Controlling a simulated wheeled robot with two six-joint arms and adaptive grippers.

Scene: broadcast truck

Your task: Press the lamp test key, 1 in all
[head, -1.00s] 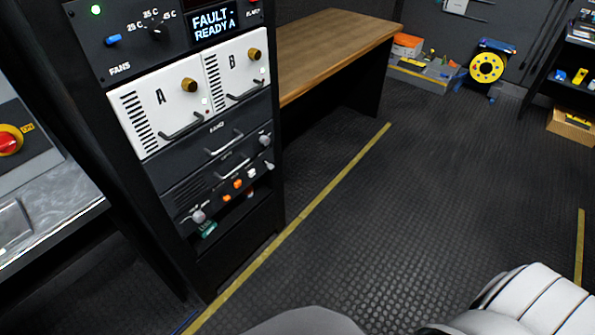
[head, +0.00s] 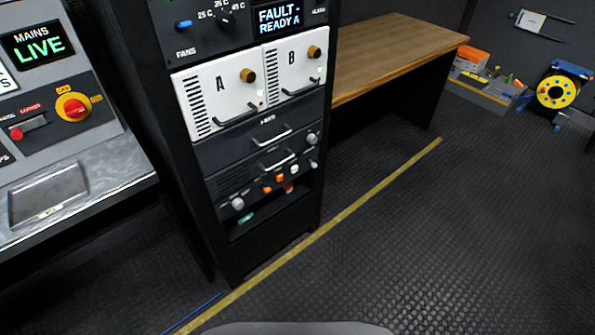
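No key that I can read as the lamp test key shows in the head view. The equipment rack (head: 216,205) stands left of centre, with a fan panel at its top carrying a blue switch (head: 183,25), a black knob (head: 226,19) and a display (head: 279,18) reading FAULT, READY A. Below are two white modules, A (head: 221,104) and B (head: 291,76). At the left, a grey console (head: 106,133) carries a lit MAINS LIVE display (head: 38,44) and a red rotary switch (head: 73,106). Neither gripper is in view.
A wooden bench (head: 395,50) stands right of the rack. A yellow cable reel (head: 556,92) and an orange box (head: 472,60) are at the back right. A yellow floor line (head: 340,216) runs past the rack. The dark floor on the right is clear.

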